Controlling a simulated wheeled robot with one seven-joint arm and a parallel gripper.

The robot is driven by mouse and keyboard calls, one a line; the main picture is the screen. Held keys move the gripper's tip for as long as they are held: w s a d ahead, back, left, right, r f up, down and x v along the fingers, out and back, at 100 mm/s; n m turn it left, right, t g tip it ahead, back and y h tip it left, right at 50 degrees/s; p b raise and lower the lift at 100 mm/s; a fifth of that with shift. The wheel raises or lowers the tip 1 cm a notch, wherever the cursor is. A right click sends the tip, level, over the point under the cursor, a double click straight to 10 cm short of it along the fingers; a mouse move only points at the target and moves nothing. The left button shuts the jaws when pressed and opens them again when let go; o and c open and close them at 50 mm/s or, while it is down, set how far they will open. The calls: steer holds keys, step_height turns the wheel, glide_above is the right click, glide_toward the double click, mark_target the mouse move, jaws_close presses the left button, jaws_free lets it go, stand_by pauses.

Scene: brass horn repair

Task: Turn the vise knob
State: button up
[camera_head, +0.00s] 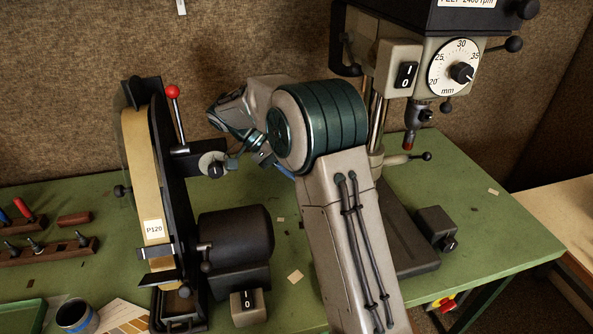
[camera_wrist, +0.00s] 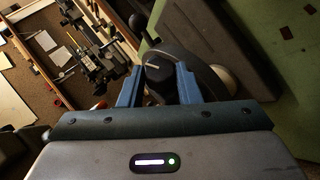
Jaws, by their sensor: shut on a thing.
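My gripper (camera_wrist: 159,82) has its blue fingers on either side of a black knob (camera_wrist: 158,67) with a pale pointer line, and is shut on it. In the head view my arm reaches left to the belt sander, and my gripper (camera_head: 234,160) is partly hidden by my arm. A black knob (camera_head: 215,170) on a pale round mount shows at its tips. A small grey block that looks like the vise (camera_head: 434,220), with a dark knob (camera_head: 448,243), stands at the right beside the drill press base, well away from my gripper.
The belt sander (camera_head: 150,190) with its red-tipped lever (camera_head: 173,92) and dark motor (camera_head: 236,236) stands close to my gripper. The drill press (camera_head: 385,75) rises behind my arm. The green bench (camera_head: 500,225) is mostly clear at the right.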

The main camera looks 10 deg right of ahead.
steer(key=o, duration=1)
steer(key=shift+c, duration=0.2)
steer(key=shift+f, duration=0.1)
